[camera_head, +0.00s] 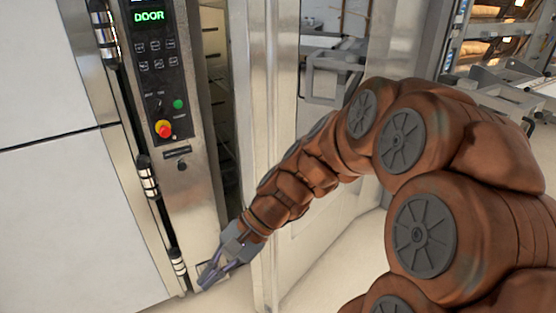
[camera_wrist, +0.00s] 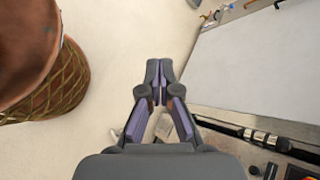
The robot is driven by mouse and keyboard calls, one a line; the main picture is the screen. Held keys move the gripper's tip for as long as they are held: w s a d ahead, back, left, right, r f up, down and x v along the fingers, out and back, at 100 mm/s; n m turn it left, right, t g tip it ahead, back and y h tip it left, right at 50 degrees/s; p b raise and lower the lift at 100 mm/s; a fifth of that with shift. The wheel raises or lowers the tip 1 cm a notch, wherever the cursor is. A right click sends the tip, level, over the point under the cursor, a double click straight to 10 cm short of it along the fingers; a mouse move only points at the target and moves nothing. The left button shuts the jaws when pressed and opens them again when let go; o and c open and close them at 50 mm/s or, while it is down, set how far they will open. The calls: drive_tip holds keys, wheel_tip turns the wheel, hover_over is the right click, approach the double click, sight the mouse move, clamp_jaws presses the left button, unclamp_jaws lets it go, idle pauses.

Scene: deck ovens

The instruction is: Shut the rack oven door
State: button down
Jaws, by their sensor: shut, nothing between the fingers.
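The rack oven's control column (camera_head: 175,170) stands left of centre in the head view, with a lit "DOOR" display (camera_head: 149,16) and a red stop button (camera_head: 163,129). Right of it, a dark gap shows shelf-like shapes inside. Beyond the gap stands a tall steel upright (camera_head: 262,60), which looks like the edge of the oven door standing ajar; I cannot tell how far. My gripper (camera_head: 207,277) is low in front of the gap's foot, near the floor. Its fingers are together and empty, also in the wrist view (camera_wrist: 158,80). Contact with the door cannot be made out.
White panels (camera_head: 60,210) with striped hinge-like fittings (camera_head: 147,176) lie left of the column. A white panel (camera_wrist: 265,70) fills the wrist view's right side. Loaded shelves (camera_head: 490,30) stand at the far right.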

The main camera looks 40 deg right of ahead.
drive_tip(key=w+d+r+m+t+y+b, duration=0.1)
drive_tip(key=w+d+m+t+b, duration=0.1)
drive_tip(key=w+d+m+t, duration=1.2)
drive_tip(key=d+f+m+t+h+b, duration=0.15)
drive_tip(key=d+m+h, duration=0.6)
drive_tip(key=d, duration=1.55)
drive_tip(key=w+a+y+p, duration=0.1)
drive_tip(key=w+a+p, duration=0.1)
drive_tip(key=w, duration=1.1)
drive_tip(key=shift+a+m+t+p, duration=0.35)
drive_tip(key=shift+a+m+t, duration=0.1)
drive_tip(key=shift+a, duration=0.1)
drive_tip(key=shift+r, duration=0.1)
